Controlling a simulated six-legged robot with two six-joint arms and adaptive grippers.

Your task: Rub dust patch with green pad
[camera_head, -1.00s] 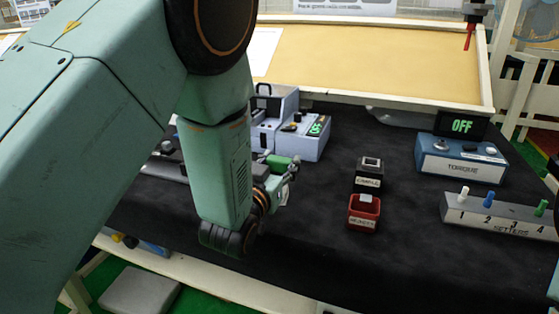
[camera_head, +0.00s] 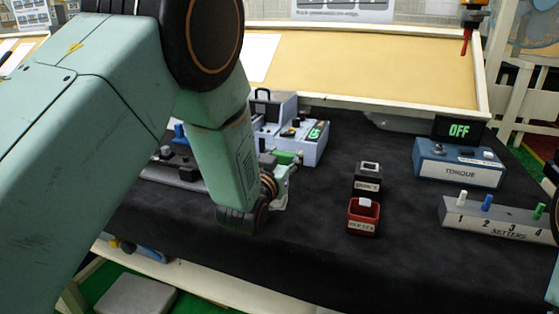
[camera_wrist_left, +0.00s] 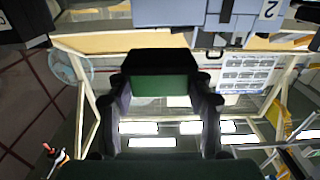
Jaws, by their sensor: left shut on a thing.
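My left gripper (camera_head: 283,168) is at the left-centre of the head view, over the black bench mat, partly hidden behind my own wrist. It is shut on the green pad (camera_head: 288,157). In the left wrist view the green pad (camera_wrist_left: 160,86), with a dark part along its top edge, sits between the two dark fingers (camera_wrist_left: 160,100). I cannot make out a dust patch in either view; my arm covers part of the mat. My right gripper does not show.
A pale blue-grey device (camera_head: 300,140) stands just behind the left gripper. A black bin (camera_head: 368,175) and a red bin (camera_head: 362,216) stand to its right. Further right are the torque box (camera_head: 458,162) and the setters rack (camera_head: 500,218). The mat's front middle is clear.

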